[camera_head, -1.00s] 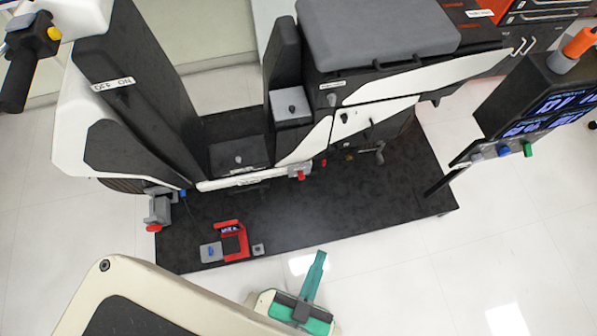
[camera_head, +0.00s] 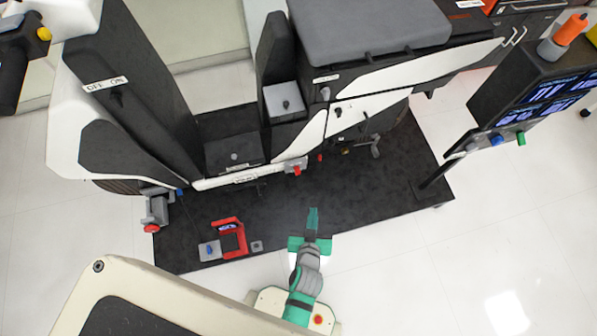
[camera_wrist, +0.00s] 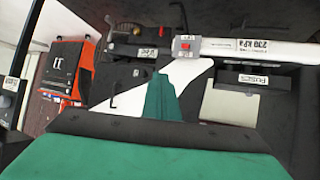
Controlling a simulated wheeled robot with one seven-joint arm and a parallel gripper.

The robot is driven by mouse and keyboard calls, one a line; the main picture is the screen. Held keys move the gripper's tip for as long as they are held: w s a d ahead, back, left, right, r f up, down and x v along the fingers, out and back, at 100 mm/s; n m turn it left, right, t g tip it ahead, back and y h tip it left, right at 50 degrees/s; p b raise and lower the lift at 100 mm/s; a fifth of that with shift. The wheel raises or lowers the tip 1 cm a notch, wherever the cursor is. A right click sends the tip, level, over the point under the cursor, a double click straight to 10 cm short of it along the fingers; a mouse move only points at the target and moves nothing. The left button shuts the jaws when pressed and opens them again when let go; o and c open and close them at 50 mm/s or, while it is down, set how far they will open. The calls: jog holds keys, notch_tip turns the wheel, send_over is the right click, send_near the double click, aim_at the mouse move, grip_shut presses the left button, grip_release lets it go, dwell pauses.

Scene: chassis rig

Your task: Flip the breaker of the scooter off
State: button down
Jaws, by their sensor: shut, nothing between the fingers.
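The scooter (camera_head: 95,150) stands on a dark mat, its white and black body across the left and middle of the head view. An OFF/ON label (camera_head: 105,84) is on its black front shield. A small grey block with a red part (camera_head: 297,169) sits on its white lower side trim; it also shows in the wrist view (camera_wrist: 186,44). I cannot tell for sure which part is the breaker. My gripper (camera_head: 312,218) is shut and empty, above the mat's near edge, apart from the scooter. Its teal fingers (camera_wrist: 162,98) hide part of the white side panel in the wrist view.
A red clamp-like tool (camera_head: 234,240) lies on the dark mat (camera_head: 370,208) left of my gripper. A dark stand with screens (camera_head: 540,95) is at the right. An orange-red cabinet (camera_wrist: 70,68) shows in the wrist view. Bare floor lies at the lower right.

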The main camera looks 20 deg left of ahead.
jog(key=w+a+f+n+g+y, duration=0.1)
jog(key=w+a+f+n, duration=0.1)
jog(key=w+a, duration=0.2)
jog(key=w+a+f+n+g+y, duration=0.1)
jog(key=w+a, duration=0.3)
jog(key=w, duration=0.6)
jog(key=shift+a+f+n+g+y, duration=0.15)
jog(key=shift+f+n+g+y, duration=0.3)
jog(key=shift+f+y, duration=0.35)
send_over(298, 172)
notch_tip(298, 172, down, 6)
jog(key=shift+a+r, duration=0.1)
jog(key=f, duration=0.3)
jog(key=shift+s+d, duration=0.25)
jog(key=shift+s, duration=0.15)
jog(key=shift+s+d+f, duration=0.15)
jog(key=shift+s+f, duration=0.05)
jog(key=shift+f, duration=0.3)
jog(key=shift+f, duration=0.1)
